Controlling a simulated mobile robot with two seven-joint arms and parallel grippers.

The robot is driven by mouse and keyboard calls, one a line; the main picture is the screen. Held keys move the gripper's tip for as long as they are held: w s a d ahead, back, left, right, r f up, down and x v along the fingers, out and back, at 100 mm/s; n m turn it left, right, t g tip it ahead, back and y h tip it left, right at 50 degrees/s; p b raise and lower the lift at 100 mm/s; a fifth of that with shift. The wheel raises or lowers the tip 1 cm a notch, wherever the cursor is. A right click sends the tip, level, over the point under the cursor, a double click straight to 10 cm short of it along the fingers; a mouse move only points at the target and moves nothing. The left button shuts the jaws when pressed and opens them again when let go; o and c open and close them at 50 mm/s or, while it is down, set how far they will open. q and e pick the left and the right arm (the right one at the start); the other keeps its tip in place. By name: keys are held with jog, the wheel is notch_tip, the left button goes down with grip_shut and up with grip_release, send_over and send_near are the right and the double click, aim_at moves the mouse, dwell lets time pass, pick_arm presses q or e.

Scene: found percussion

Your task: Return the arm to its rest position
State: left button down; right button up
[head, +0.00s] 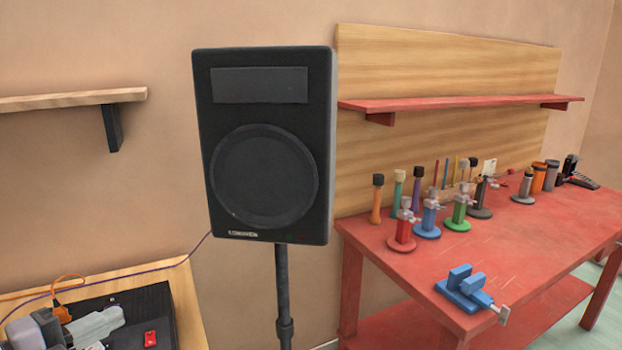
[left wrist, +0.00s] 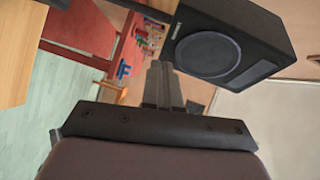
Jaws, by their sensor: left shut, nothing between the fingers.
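My left gripper (head: 108,320) shows at the lower left of the head view, over a black device with a red button on a wooden table. In the left wrist view its two grey fingers (left wrist: 160,78) lie together, with nothing between them. That view is turned on its side, and the fingers point toward the black speaker (left wrist: 210,52). My right gripper is in neither view.
The black speaker (head: 264,145) stands on a pole in the middle. The wooden table (head: 185,290) holds the black device (head: 150,305), with an orange cable beside it. A red workbench (head: 530,240) at right carries a blue vise (head: 466,288) and several tools. A wooden shelf (head: 60,101) hangs at left.

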pick_arm(q)
jog(key=s+a+f+n+g+y, duration=0.1)
jog(key=s+a+f+n+y, duration=0.1)
jog(key=s+f+n+y, duration=0.35)
jog(key=s+a+f+n+g+y, duration=0.1)
jog(key=s+a+f+n+y, duration=0.15)
jog(key=f+n+y, duration=0.5)
jog(key=s+d+f+n+g+h, duration=0.1)
jog(key=s+f+n, duration=0.1)
jog(key=s+d+f+n+g, duration=0.2)
jog(key=s+d+f+n+g+h, duration=0.1)
jog(key=s+d+f+n+g, duration=0.1)
jog(key=shift+f+h, duration=0.2)
jog(key=shift+h, duration=0.1)
jog(key=s+d+f+n+g+h, duration=0.1)
jog(key=s+d+f+g+h, duration=0.2)
jog(key=s+d, duration=0.5)
jog(key=w+d+f+t+h+b, duration=0.1)
jog(key=w+d+f+t+b, duration=0.2)
jog(key=w+f+t, duration=0.3)
notch_tip(320, 180, down, 5)
jog(key=shift+w+f+h, duration=0.2)
jog(key=shift+w+h, duration=0.1)
jog(key=shift+w, duration=0.6)
jog(key=shift+s+a, duration=0.1)
